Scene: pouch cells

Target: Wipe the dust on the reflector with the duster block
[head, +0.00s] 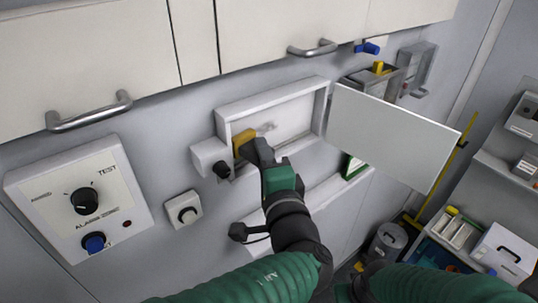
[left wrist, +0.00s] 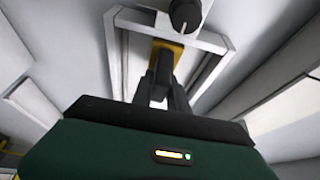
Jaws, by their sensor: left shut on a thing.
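The duster block is yellow (head: 243,141) and sits at the left inside of an open, shallow wall box. My left gripper (head: 254,153) is shut on it; its fingers hide part of the block. The left wrist view shows the block (left wrist: 167,46) beyond my left fingertips (left wrist: 164,58). The reflector seems to be the pale panel (head: 297,112) at the back of the box. A grey smudge of dust (head: 266,127) shows on it just right of the block. I cannot tell whether the block touches the panel. My right gripper is not in view.
The box's white door (head: 392,133) stands open to the right. A black knob (head: 222,170) juts out at the box's lower left. Cupboards with metal handles (head: 90,111) hang above. A test panel (head: 84,196) is on the left wall; shelves and bins stand right.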

